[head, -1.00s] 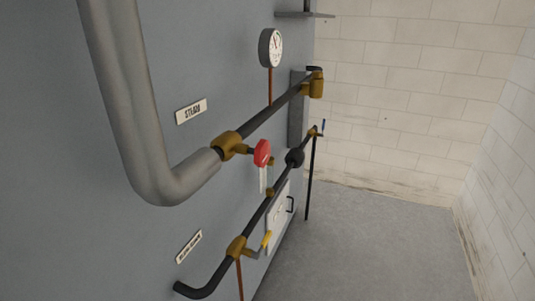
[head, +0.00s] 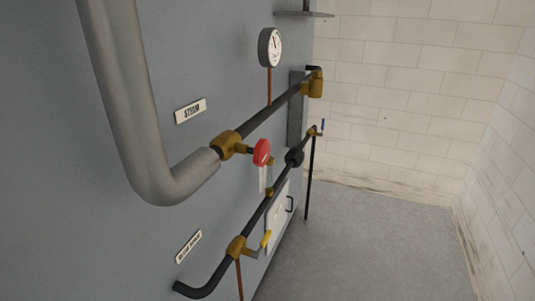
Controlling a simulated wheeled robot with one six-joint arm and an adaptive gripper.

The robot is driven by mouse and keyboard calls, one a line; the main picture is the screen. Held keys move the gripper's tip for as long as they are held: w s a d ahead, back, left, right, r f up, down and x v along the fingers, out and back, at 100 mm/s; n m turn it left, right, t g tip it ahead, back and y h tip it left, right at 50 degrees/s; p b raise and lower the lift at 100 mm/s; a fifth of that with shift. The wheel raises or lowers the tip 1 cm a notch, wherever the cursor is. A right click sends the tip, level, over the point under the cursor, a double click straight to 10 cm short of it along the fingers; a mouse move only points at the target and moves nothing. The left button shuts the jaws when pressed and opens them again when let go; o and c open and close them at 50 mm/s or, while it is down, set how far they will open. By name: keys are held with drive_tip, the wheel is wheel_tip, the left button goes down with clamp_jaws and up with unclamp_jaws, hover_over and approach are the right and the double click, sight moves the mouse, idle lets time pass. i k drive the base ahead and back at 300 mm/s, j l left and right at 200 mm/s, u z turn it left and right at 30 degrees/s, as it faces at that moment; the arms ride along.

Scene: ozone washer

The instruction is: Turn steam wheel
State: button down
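The steam wheel (head: 262,152) is a small red handwheel on a short brass stem, seen nearly edge-on near the middle of the head view. Its stem comes from a brass valve body (head: 228,145) on the upper dark pipe, where the thick grey pipe (head: 185,180) ends. A "STEAM" label (head: 190,111) is on the grey-blue wall above and left of it. A white tag (head: 263,180) hangs just below the wheel. My gripper and arm are not in view.
A round gauge (head: 270,47) stands above the upper pipe. The grey floor (head: 370,240) on the right is clear up to the white brick walls (head: 400,95).

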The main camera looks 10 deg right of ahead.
sight(261, 152)
drive_tip(key=i+l, duration=2.2)
drive_tip(key=i+l+u, duration=0.15)
drive_tip(key=u, duration=0.3)
drive_tip(key=i+l+u, duration=0.2)
drive_tip(key=u, duration=0.2)
drive_tip(key=i+l+u, duration=0.1)
drive_tip(key=l+u, duration=0.35)
drive_tip(key=j+u, duration=0.1)
drive_tip(key=u, duration=1.7)
drive_tip(key=k+l+u, duration=0.2)
drive_tip(key=l+u, duration=0.15)
drive_tip(key=k+l+u, duration=0.2)
drive_tip(key=u, duration=0.15)
drive_tip(key=k+l+u, duration=0.35)
drive_tip(key=i, duration=0.1)
